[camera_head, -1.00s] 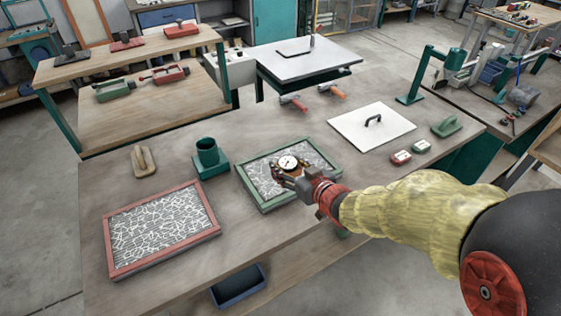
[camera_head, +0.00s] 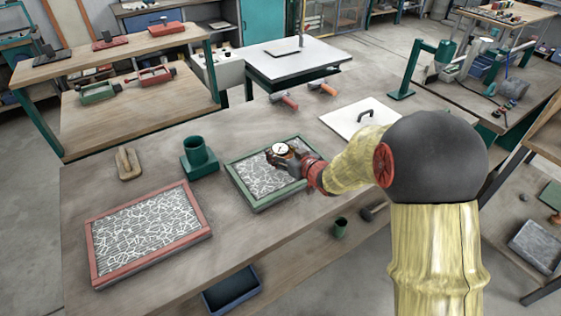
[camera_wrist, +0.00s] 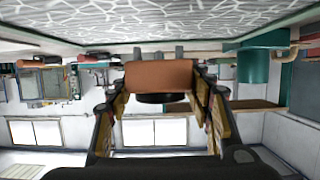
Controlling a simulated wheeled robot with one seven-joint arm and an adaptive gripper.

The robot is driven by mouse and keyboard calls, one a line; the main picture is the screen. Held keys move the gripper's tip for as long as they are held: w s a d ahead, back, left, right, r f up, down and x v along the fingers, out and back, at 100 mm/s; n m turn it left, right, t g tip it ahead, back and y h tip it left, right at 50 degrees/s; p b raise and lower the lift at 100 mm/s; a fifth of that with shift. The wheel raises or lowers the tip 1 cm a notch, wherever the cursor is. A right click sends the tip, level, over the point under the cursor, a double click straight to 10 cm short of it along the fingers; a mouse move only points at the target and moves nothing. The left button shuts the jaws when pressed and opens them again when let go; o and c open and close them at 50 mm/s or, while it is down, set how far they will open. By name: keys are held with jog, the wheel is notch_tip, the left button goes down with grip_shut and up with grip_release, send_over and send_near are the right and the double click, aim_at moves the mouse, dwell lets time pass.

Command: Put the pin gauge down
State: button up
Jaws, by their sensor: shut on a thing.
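The pin gauge (camera_head: 280,149) has a round white dial and a brown body. My gripper (camera_head: 285,158) is shut on it, over the green-framed tray (camera_head: 262,199) of white fibre pattern. In the wrist view the gauge's brown body (camera_wrist: 158,75) sits between the two fingers of my gripper (camera_wrist: 160,85). Its short pins point toward the patterned surface (camera_wrist: 120,20) at the top of that upside-down picture. A narrow gap seems to show between pins and surface; I cannot tell whether they touch.
A red-framed fibre tray (camera_head: 150,278) lies at the left front. A green cup holder (camera_head: 198,158) stands left of the green frame, also in the wrist view (camera_wrist: 253,66). A wooden float (camera_head: 128,164) and a white plate (camera_head: 345,121) lie on the table (camera_head: 245,240).

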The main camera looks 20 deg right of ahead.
jog(key=shift+w+d+f+b, duration=0.1)
jog(key=shift+f+b, duration=0.1)
jog(key=shift+f, duration=0.4)
jog(key=shift+w+a+f+b, duration=0.15)
jog(key=shift+f+b, duration=0.1)
jog(key=shift+f, duration=0.4)
jog(key=shift+w+d+f+b, duration=0.1)
jog(key=shift+d+f+b, duration=0.1)
jog(key=shift+f, duration=0.4)
jog(key=shift+f, duration=0.15)
jog(key=o, duration=1.5)
